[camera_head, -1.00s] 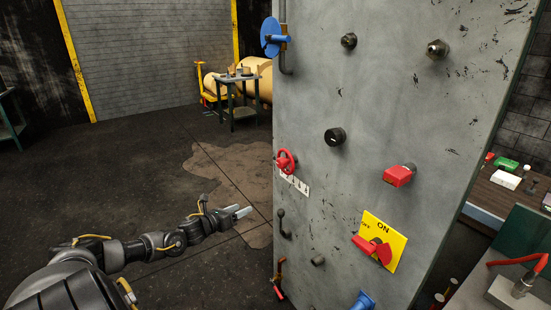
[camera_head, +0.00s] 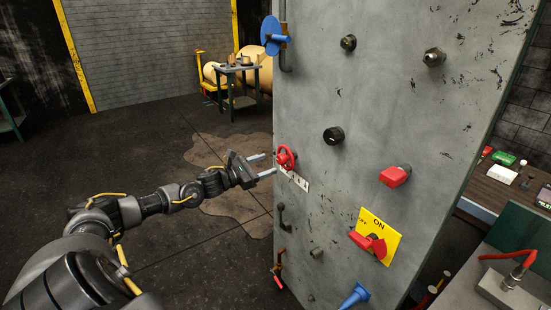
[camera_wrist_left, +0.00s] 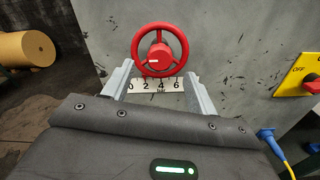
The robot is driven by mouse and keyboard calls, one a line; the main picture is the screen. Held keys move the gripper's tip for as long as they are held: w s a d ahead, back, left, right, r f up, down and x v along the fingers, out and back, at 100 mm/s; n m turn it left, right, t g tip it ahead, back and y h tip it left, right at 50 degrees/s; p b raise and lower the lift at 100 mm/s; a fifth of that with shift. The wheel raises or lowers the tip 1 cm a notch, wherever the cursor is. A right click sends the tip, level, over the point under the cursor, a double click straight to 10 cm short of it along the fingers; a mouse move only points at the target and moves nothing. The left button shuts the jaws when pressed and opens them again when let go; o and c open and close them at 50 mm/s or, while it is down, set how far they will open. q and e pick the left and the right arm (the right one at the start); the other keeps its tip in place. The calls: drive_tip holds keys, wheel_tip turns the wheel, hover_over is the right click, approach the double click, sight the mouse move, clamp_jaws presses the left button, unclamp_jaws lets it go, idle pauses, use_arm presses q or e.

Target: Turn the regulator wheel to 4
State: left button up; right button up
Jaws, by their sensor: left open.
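The regulator wheel (camera_head: 286,158) is a small red handwheel on the left part of the grey panel (camera_head: 330,90). In the left wrist view the wheel (camera_wrist_left: 159,50) is seen face on, with a white mark on its hub pointing left. Below it is a white scale (camera_wrist_left: 157,86) with 0, 2, 4 and 6 readable. My left gripper (camera_head: 268,164) is open, its two fingers pointing at the wheel. In the left wrist view its fingers (camera_wrist_left: 158,82) stand to either side of the scale, below the wheel's rim; contact cannot be told. My right gripper is not in view.
Around the wheel on the panel are a black knob (camera_head: 334,135), a red knob (camera_head: 396,175), a dark hook lever (camera_head: 282,217) and a red switch on a yellow ON plate (camera_head: 389,250). A blue disc handle (camera_head: 271,36) is above. Floor left of the panel is open.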

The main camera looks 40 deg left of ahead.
sight(279, 160)
use_arm(q)
drive_tip(key=p+x, duration=0.1)
drive_tip(key=x, duration=0.3)
drive_tip(key=shift+r, duration=0.1)
drive_tip(key=shift+w+d+p, duration=0.15)
drive_tip(key=shift+w+p, duration=0.15)
drive_tip(key=shift+w, duration=0.3)
drive_tip(key=shift+c, duration=0.5)
drive_tip(key=c, duration=0.9)
